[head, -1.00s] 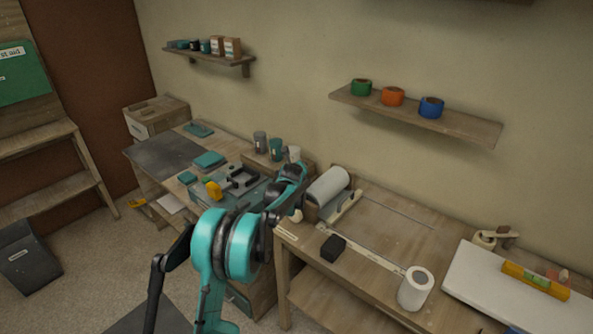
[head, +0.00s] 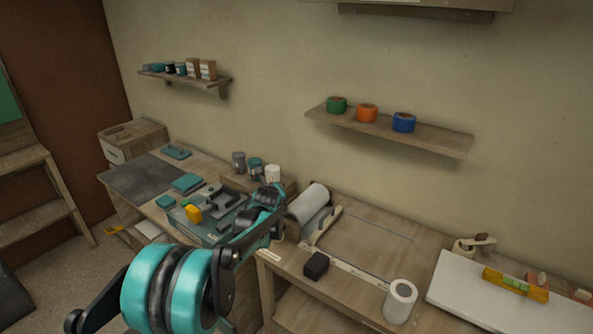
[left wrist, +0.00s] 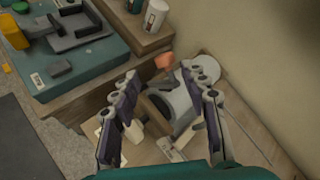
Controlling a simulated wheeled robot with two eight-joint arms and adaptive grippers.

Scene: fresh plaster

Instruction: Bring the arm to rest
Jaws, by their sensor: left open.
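My left arm (head: 170,288) comes in from the lower left of the head view, its large teal joint close to the camera. Its far end reaches over the gap between the two benches, and its fingers cannot be made out there. In the left wrist view my left gripper (left wrist: 160,82) is open and empty, its two dark fingers spread apart. They are over the bench corner near the grey roll holder (left wrist: 178,108). My right gripper is not in view.
The right bench (head: 375,235) holds a paper roll (head: 309,203), a black block (head: 316,265), a white roll (head: 400,300) and a white board (head: 480,295) with a yellow level (head: 515,285). The left bench carries a teal case (head: 200,228) and cups. A tape shelf (head: 430,137) hangs above.

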